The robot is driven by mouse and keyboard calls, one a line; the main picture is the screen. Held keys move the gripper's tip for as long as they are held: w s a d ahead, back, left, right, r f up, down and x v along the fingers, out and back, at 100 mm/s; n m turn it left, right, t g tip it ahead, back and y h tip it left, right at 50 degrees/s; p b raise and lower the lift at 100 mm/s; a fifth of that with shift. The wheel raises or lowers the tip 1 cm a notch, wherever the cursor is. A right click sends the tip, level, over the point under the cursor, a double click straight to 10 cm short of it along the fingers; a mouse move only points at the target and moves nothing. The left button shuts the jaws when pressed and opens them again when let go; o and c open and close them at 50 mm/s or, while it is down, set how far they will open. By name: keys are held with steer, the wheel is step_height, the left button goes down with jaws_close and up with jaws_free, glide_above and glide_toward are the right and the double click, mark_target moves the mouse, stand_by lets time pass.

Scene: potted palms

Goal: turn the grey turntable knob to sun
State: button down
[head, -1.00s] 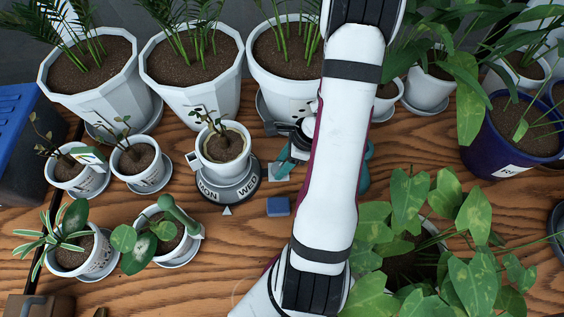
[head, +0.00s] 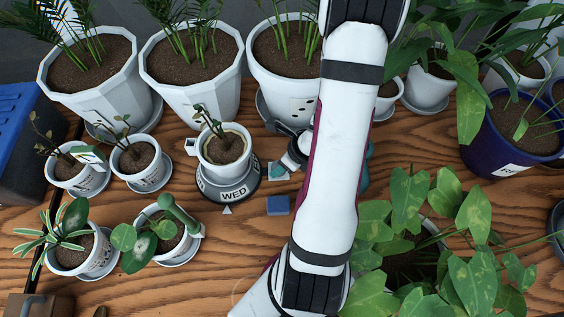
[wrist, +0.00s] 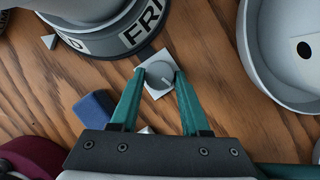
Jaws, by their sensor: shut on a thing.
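The grey knob (wrist: 158,76) sits on a pale square plate (wrist: 143,59) and has a light line on its top. My gripper (wrist: 161,73) has its teal fingers on both sides of the knob, shut on it. In the head view my arm hides most of the gripper. The turntable (head: 238,192) is a dark round base with day labels and carries a white potted plant (head: 222,150). WED faces the front, by the white triangle pointer (head: 227,210) on the table. FRI on the turntable (wrist: 118,45) shows in the wrist view. No SUN label is readable.
A blue block (head: 278,206) lies just in front of the knob. Small pots (head: 140,165) stand to the left and large palm pots (head: 192,85) behind. A leafy plant (head: 410,215) crowds the right of my arm. Bare wood lies at the front.

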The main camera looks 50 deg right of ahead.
steer(key=shift+a+m+h, duration=0.15)
steer(key=shift+m+h, duration=0.35)
steer(key=shift+m, duration=1)
steer(key=shift+c, duration=1.9)
jaws_free()
